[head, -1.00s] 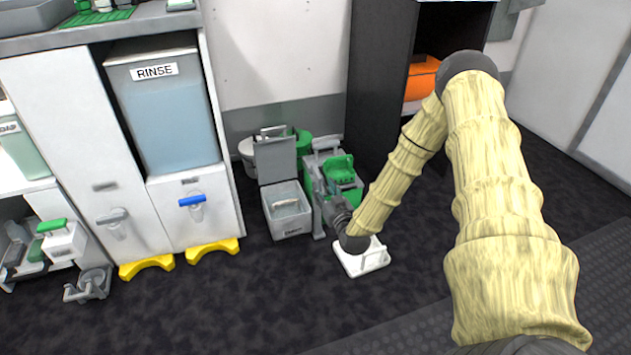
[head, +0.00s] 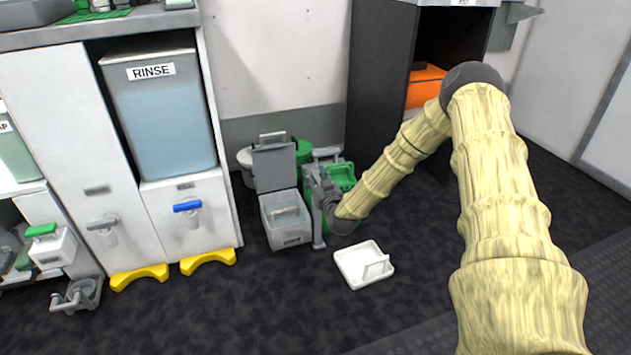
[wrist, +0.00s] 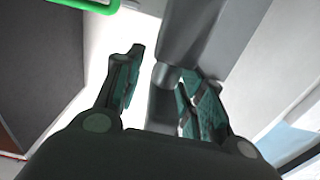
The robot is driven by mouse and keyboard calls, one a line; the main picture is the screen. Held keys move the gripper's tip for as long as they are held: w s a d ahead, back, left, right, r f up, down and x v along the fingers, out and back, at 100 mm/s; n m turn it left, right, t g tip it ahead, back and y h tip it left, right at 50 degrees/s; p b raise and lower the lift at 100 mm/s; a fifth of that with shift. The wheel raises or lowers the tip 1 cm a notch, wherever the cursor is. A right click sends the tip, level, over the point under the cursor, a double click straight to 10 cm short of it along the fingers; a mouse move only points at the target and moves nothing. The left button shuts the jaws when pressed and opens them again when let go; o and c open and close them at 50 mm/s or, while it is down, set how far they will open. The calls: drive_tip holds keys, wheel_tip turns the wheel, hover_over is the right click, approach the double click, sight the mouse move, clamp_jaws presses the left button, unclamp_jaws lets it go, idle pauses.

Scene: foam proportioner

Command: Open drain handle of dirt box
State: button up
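A grey box (head: 287,226) with its lid (head: 274,165) raised stands on the floor in the middle of the head view; its small front label is too blurred to read, so I cannot confirm it is the dirt box. No drain handle can be made out for sure. My gripper (head: 318,184) is just right of this box, in front of a green machine (head: 341,178). In the wrist view my gripper (wrist: 165,85) has its two fingers apart. A grey post-like part (wrist: 184,45) shows between and beyond them; I cannot tell whether they touch it.
A white tray (head: 350,262) lies on the floor below my forearm. The rinse tank (head: 165,115) stands in a white cabinet at left, with a blue-handled tap (head: 188,207). A dark cabinet (head: 372,90) stands behind my arm.

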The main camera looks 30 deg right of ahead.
drive_tip(key=shift+w, duration=0.2)
clamp_jaws()
